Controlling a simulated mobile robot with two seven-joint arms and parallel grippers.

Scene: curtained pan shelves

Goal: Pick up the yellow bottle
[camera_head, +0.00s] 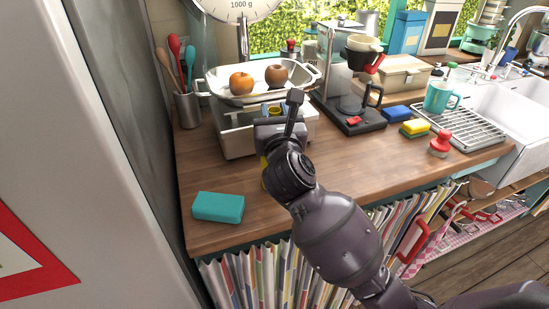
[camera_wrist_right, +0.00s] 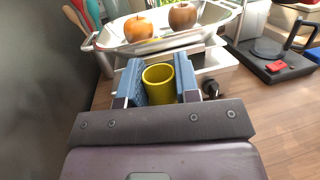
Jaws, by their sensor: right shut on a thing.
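The yellow bottle (camera_wrist_right: 158,86) shows in the right wrist view as a yellow cylinder with a round, open-looking top. It stands between the two blue finger pads of my right gripper (camera_wrist_right: 158,80), which is shut on it. In the head view the right gripper (camera_head: 276,120) is in front of the kitchen scale and hides most of the bottle. Only small yellow parts of it show there. I cannot tell whether its base touches the counter. My left gripper is not in view.
A scale (camera_head: 236,138) with a metal pan (camera_head: 240,98) holding two fruits stands just behind the gripper. A teal block (camera_head: 218,207) lies front left. A coffee maker (camera_head: 350,115) stands to the right. The wooden counter (camera_head: 400,165) is clear at front right.

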